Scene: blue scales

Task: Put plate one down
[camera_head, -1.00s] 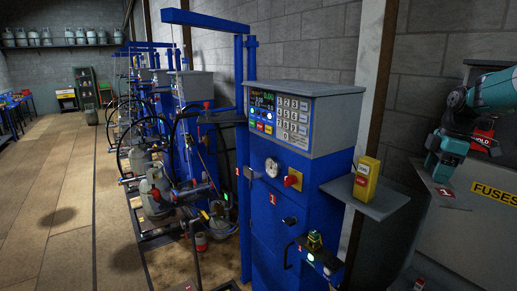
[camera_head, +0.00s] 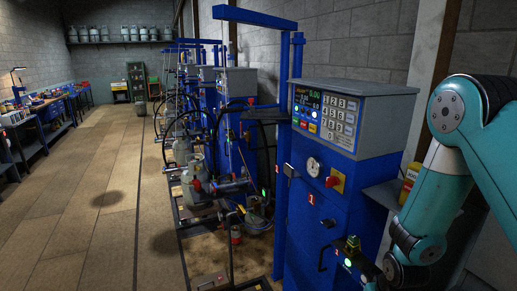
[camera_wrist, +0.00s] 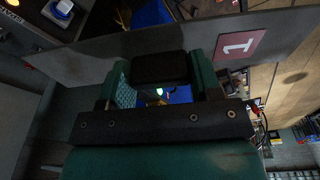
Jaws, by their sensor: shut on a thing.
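Plate one is a flat grey plate with a red label marked 1 (camera_wrist: 242,45). In the wrist view the plate (camera_wrist: 95,58) stretches across the upper part of the picture, tilted. My gripper (camera_wrist: 160,82) is shut on a black block-like part at the middle of the plate, with a green finger on each side. The blue scale (camera_head: 320,195) marked 1 stands right of centre in the head view, with a grey keypad head.
A grey side shelf (camera_head: 382,192) on the scale holds a yellow box (camera_head: 408,178), partly hidden by my arm. More blue scales, hoses and gas cylinders (camera_head: 195,185) line up behind. Wooden floor (camera_head: 95,200) is clear at left, beside a workbench (camera_head: 40,120).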

